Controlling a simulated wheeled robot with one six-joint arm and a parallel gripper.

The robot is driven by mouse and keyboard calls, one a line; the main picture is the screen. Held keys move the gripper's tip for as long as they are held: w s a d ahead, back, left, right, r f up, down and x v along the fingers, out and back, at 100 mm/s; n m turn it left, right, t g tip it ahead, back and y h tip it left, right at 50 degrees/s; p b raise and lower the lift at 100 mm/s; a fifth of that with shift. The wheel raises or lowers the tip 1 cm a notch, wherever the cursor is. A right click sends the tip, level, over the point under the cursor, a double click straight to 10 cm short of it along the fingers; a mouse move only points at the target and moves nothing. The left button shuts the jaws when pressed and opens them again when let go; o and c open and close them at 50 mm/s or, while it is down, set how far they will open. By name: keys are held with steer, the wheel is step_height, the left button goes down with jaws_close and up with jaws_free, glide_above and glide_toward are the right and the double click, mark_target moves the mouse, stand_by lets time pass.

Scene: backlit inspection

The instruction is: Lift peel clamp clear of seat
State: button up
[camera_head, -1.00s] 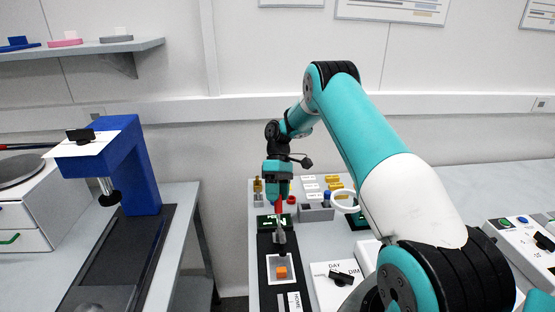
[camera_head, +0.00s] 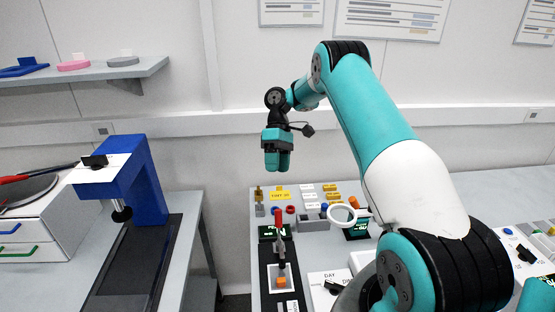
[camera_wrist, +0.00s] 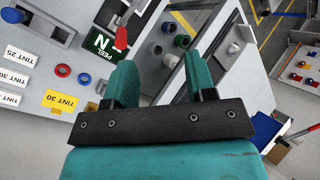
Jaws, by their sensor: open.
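The peel clamp (camera_head: 279,224) has a red upright handle above a grey lower part. It stands on the dark peel strip (camera_head: 266,262), beside the green display (camera_head: 268,233), with an orange block (camera_head: 281,282) in front. Whether its foot touches the seat is too small to tell. My gripper (camera_head: 278,168) hangs above and apart from the red handle. In the wrist view my gripper (camera_wrist: 160,80) has its two teal fingers apart with nothing between them.
A white ring (camera_head: 342,214), yellow tint labels (camera_head: 281,193) and small coloured knobs crowd the bench behind and right of the strip. A blue press (camera_head: 145,180) stands on the left bench, across a gap. The air around my gripper is clear.

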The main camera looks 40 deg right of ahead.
steer(key=c, duration=0.4)
steer(key=shift+s+a+f+y+b, duration=0.1)
steer(key=shift+a+f+y+b, duration=0.1)
steer(key=shift+y+b, duration=0.1)
steer(key=c, duration=0.3)
steer(key=t+b, duration=0.1)
steer(key=s+a+n+t+y+b, duration=0.1)
steer(key=shift+a+f+t+y, duration=0.3)
steer(key=shift+f+t, duration=0.1)
jaws_close()
steer(key=s+d+f+n+t+h+b, duration=0.1)
steer(key=s+f+n+t+h+b, duration=0.1)
steer(key=s+n+t+b, duration=0.3)
steer(key=s+f+n+t+h+b, duration=0.1)
steer(key=s+f+n+t+h, duration=0.15)
steer(key=s, duration=0.35)
steer(key=p, duration=0.3)
glide_toward(278, 222)
step_height(278, 222, down, 4)
steer(key=a, duration=0.3)
steer(key=shift+w+d+f+t+p, duration=0.2)
steer(key=shift+w+d+f+p, duration=0.2)
steer(key=shift+w+d+p, duration=0.15)
steer(key=shift+w+d+f+t+p, duration=0.15)
steer(key=shift+w+d+f+p, duration=0.25)
steer(key=shift+w, duration=0.3)
